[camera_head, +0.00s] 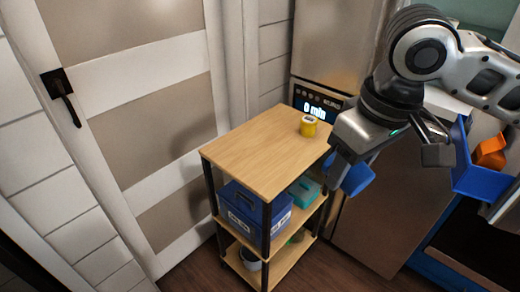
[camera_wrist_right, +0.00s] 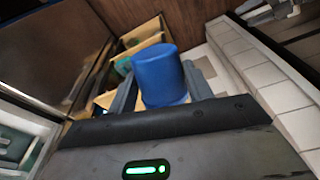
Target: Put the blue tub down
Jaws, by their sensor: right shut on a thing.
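The blue tub (camera_head: 357,179) is small and rounded. In the head view it hangs below my right gripper (camera_head: 345,172), partly hidden by it, just right of the top of a wooden cart (camera_head: 252,157). In the right wrist view the tub (camera_wrist_right: 158,76) sits between the two grey fingers of my right gripper (camera_wrist_right: 160,88), which is shut on it. I cannot tell its exact height over the cart. My left gripper is not in view.
A yellow tin (camera_head: 308,126) stands near the cart top's back right; the rest of the top is bare. Shelves below hold a blue crate (camera_head: 254,212), a teal box (camera_head: 303,192) and a white pot (camera_head: 250,258). A blue tray (camera_head: 482,183) and an orange item (camera_head: 491,151) are at right.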

